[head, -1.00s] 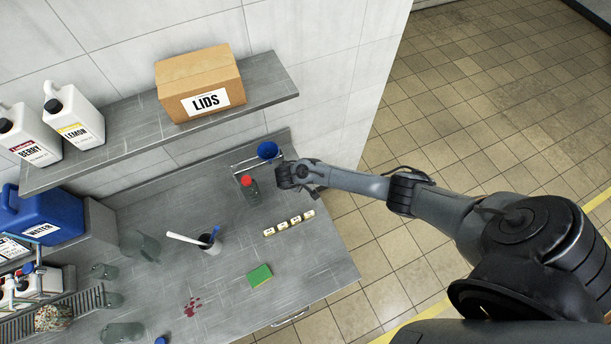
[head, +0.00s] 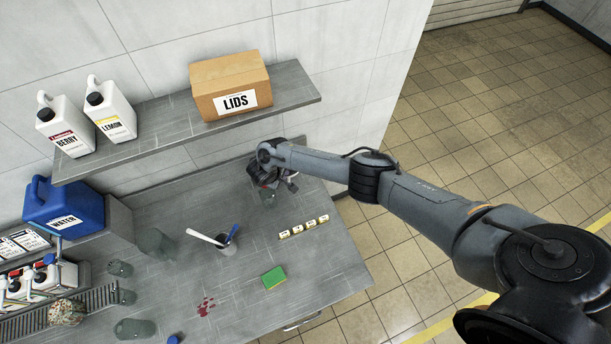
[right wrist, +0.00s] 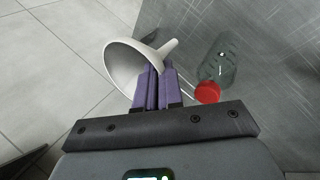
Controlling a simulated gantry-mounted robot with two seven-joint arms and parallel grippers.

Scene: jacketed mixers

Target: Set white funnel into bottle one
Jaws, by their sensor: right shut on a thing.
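My right gripper (head: 270,178) is over the far right part of the grey counter. In the right wrist view its purple fingers (right wrist: 153,88) are shut on the white funnel (right wrist: 122,68), whose wide cone is at the left and whose spout points up to the right. A clear bottle with a red cap (right wrist: 208,93) is just right of the fingers, apart from the funnel. In the head view this bottle (head: 268,199) is partly hidden under the gripper. I cannot tell which bottle is bottle one. My left gripper is not in view.
A shelf (head: 180,131) with a LIDS box (head: 230,85) and two jugs overhangs the counter.

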